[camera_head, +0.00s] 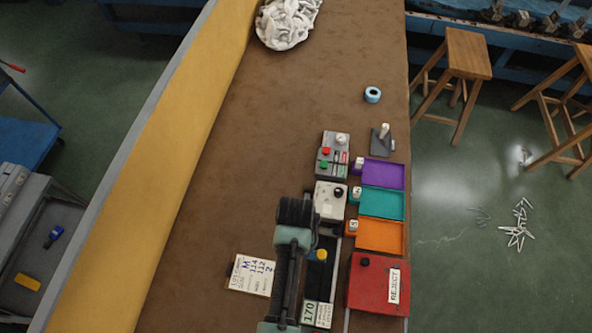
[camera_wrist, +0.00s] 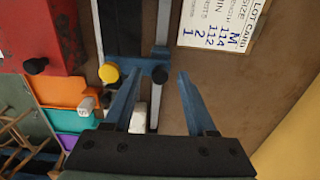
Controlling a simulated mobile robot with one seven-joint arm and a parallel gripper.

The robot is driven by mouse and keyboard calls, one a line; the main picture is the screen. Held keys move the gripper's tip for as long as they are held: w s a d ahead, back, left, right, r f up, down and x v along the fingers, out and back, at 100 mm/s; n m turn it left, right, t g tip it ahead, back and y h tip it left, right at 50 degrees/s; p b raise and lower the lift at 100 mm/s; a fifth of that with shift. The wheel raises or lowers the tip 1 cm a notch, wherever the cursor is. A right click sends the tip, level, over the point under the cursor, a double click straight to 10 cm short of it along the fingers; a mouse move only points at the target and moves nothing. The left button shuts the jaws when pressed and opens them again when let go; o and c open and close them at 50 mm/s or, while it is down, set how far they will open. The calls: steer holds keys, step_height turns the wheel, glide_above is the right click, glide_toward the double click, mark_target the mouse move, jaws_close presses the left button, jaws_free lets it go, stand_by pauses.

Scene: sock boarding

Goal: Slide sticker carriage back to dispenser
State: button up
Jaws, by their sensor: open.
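The sticker carriage appears to be the blue crossbar (camera_wrist: 138,66) on a pale rail, with a yellow knob (camera_wrist: 108,73) at one end and a small dark blue knob (camera_wrist: 160,74) at the other. The yellow knob also shows in the head view (camera_head: 321,254). My gripper (camera_wrist: 158,77) is open, its fingertips on either side of the dark blue knob; contact cannot be told. A pale grey box with a black knob, probably the dispenser (camera_head: 328,206), stands just beyond the rail. My arm hides part of the rail and the fingers in the head view.
Right of the rail are a red reject box (camera_head: 372,290) and orange (camera_head: 380,236), teal (camera_head: 385,203) and purple (camera_head: 385,173) trays. A button box (camera_head: 333,155) stands beyond the dispenser. A lot card (camera_head: 252,275) lies left.

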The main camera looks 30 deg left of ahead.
steer(key=shift+c, duration=0.4)
jaws_close()
steer(key=shift+w, duration=0.1)
stand_by(1.0)
